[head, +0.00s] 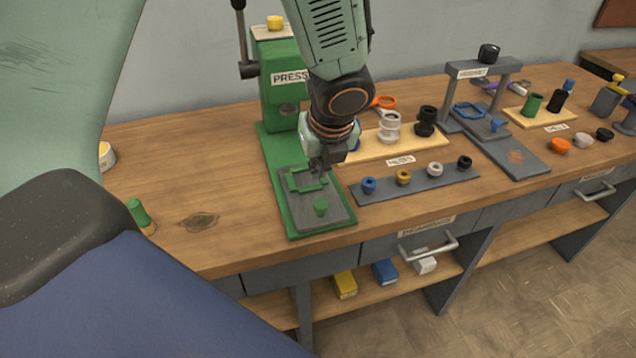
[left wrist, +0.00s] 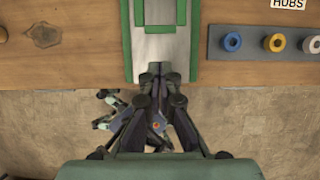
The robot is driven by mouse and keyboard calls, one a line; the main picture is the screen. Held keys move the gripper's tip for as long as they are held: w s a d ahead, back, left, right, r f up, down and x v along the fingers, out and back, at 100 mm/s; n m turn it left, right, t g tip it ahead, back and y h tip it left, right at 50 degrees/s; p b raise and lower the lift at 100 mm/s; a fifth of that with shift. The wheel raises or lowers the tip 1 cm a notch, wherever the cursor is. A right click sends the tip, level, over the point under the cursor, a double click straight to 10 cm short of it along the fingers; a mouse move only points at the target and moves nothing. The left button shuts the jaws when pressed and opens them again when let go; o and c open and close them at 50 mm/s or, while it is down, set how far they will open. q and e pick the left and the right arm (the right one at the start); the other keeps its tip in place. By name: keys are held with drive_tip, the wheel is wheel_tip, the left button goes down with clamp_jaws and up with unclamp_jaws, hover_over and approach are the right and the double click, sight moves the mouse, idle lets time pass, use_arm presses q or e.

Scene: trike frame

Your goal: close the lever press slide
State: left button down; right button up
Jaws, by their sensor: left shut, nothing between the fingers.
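The green lever press (head: 281,90), labelled PRESS, stands at the back left of the bench. The slide lies out in front of the press column, on the green base. My left gripper (head: 318,172) is shut and empty, pointing down above the slide. In the left wrist view the closed fingers (left wrist: 160,72) overlap the front part of the grey slide plate (left wrist: 181,47), and the knob is hidden there. My right gripper is not in view.
A grey strip (head: 415,184) with several coloured hubs lies just right of the press. Behind it is a wooden board (head: 424,142) with stacked rings. A second grey press (head: 483,100) stands further right. The bench left of the press is mostly clear, with a green-topped peg (head: 138,212).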

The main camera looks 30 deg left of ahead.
sight(311, 196)
use_arm(q)
drive_tip(key=shift+a+f+b, duration=0.1)
drive_tip(key=shift+f+b, duration=0.25)
drive_tip(key=shift+b, duration=0.05)
drive_tip(key=b+x, duration=0.4)
drive_tip(key=x, duration=0.4)
drive_tip(key=shift+f+b, duration=0.15)
drive_tip(key=shift+b, duration=0.2)
drive_tip(key=shift+w+a+f, duration=0.25)
drive_tip(key=shift+w+f, duration=0.05)
drive_tip(key=shift+f, duration=0.2)
drive_tip(key=shift+s+r, duration=0.1)
